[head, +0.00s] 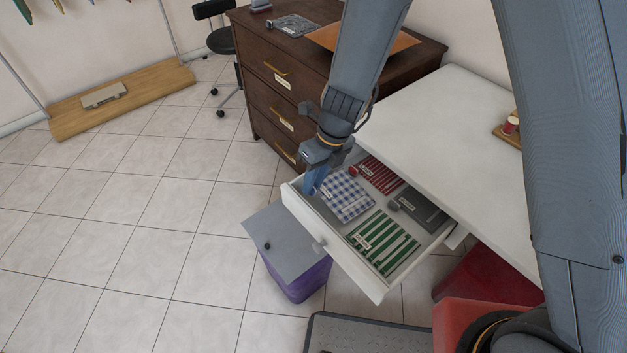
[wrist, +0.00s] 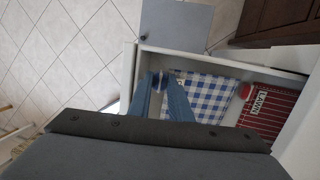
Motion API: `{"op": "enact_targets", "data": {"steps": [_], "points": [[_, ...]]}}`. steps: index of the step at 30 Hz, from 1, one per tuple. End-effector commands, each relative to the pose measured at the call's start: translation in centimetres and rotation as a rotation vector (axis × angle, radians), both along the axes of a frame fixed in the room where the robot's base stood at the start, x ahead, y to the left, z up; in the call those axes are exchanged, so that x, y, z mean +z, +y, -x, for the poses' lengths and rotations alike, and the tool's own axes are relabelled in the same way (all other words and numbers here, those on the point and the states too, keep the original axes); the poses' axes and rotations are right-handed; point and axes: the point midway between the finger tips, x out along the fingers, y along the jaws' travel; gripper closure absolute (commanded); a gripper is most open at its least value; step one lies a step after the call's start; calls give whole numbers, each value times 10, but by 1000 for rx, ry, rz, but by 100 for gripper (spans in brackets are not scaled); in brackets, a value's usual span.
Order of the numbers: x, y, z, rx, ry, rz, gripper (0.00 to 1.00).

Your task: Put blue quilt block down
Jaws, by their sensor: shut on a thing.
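The blue quilt block (head: 347,196) is a flat blue-and-white checked piece inside the open white drawer (head: 362,281), in its left part. It also shows in the wrist view (wrist: 211,97), with a small pale label at its left edge. My gripper (head: 314,188) reaches down into the drawer at the block's left edge. In the wrist view my gripper (wrist: 164,80) is shut on the block at that edge, with its blue fingers either side of a small grip piece. The block looks level and low in the drawer. I cannot tell whether it touches the drawer floor.
A red striped block (head: 384,175), a grey block (head: 421,211) and a green striped block (head: 382,243) lie close by in the drawer. A purple bin (head: 297,282) with a grey lid stands below its left side. The white tabletop (head: 440,130) is behind.

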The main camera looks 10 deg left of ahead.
Motion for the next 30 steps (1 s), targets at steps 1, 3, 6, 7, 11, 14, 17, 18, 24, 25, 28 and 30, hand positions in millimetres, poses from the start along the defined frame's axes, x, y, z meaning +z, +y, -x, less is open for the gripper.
{"op": "enact_targets", "data": {"steps": [1,3,6,7,11,14,17,18,24,25,28,30], "points": [[-1,0,0,0,0,0,79],[-1,0,0,0,0,0,74],[-1,0,0,0,0,0,74],[-1,0,0,0,0,0,74],[1,0,0,0,0,0,74],[7,-1,-1,-2,-1,-1,74],[21,-4,-2,-1,-3,-2,74],[28,-6,-2,-1,-3,-2,74],[69,-16,-5,-1,-5,-2,74],[74,-17,-5,-2,-3,-2,74],[92,-21,-6,-1,-3,-2,74],[101,-24,-7,-1,-3,-1,74]]}}
